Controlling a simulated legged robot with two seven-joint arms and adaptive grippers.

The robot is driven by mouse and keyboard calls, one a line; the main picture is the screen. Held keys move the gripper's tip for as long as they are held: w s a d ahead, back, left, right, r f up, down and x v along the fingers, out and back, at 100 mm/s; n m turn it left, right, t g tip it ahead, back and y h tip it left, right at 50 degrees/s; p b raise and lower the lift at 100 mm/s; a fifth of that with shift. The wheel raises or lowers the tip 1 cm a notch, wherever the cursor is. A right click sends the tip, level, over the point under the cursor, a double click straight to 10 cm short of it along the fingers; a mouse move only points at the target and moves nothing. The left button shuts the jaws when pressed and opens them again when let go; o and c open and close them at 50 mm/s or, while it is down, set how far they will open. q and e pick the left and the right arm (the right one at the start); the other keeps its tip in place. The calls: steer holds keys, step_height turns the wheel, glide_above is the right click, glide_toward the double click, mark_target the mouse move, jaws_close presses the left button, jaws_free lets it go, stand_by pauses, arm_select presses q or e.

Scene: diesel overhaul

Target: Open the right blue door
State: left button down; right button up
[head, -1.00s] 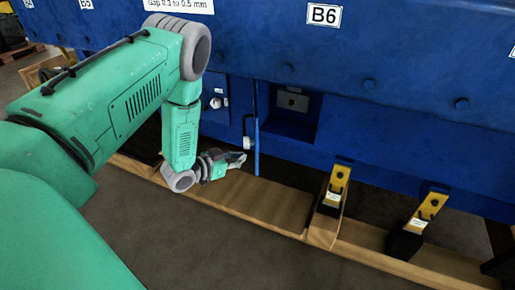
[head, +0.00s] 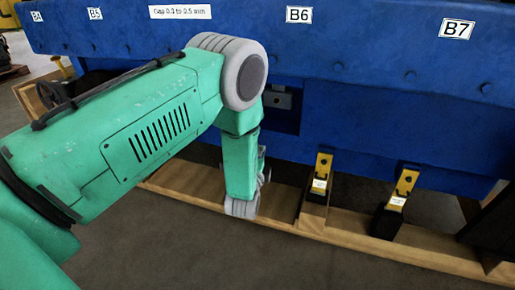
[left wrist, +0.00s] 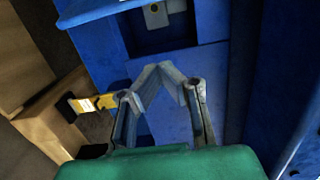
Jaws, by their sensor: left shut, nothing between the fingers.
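In the head view, my left forearm covers the place where the right blue door stood edge-on a second ago, so I cannot see the door there. The open recess (head: 281,105) with a grey fitting inside shows just right of my arm. It also shows at the top of the left wrist view (left wrist: 160,28). A tall blue panel (left wrist: 275,85) at the right of the wrist view may be the swung-out door; I cannot tell for sure. My left gripper (left wrist: 166,70) is shut and empty in front of the blue face below the recess in that view. My right gripper is out of view.
Yellow brackets (head: 320,175) (head: 403,186) with black feet stand right of the recess along a wooden beam (head: 350,237). One bracket is near my left gripper in the wrist view (left wrist: 95,103). The grey floor in front is clear.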

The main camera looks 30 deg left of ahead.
arm_select(q)
steer(key=b+x, duration=0.3)
steer(key=x, duration=0.7)
steer(key=s+a+m+h+p, duration=0.1)
steer(key=s+a+h, duration=0.3)
steer(key=a, duration=0.4)
steer(key=s+a+m+t+h+p, duration=0.1)
steer(key=s+a+m+h, duration=0.3)
steer(key=s+a, duration=0.2)
steer(key=shift+a, duration=1.15)
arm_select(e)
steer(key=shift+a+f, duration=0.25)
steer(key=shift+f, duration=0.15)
arm_select(q)
steer(key=shift+f, duration=0.1)
steer(key=shift+w, duration=0.1)
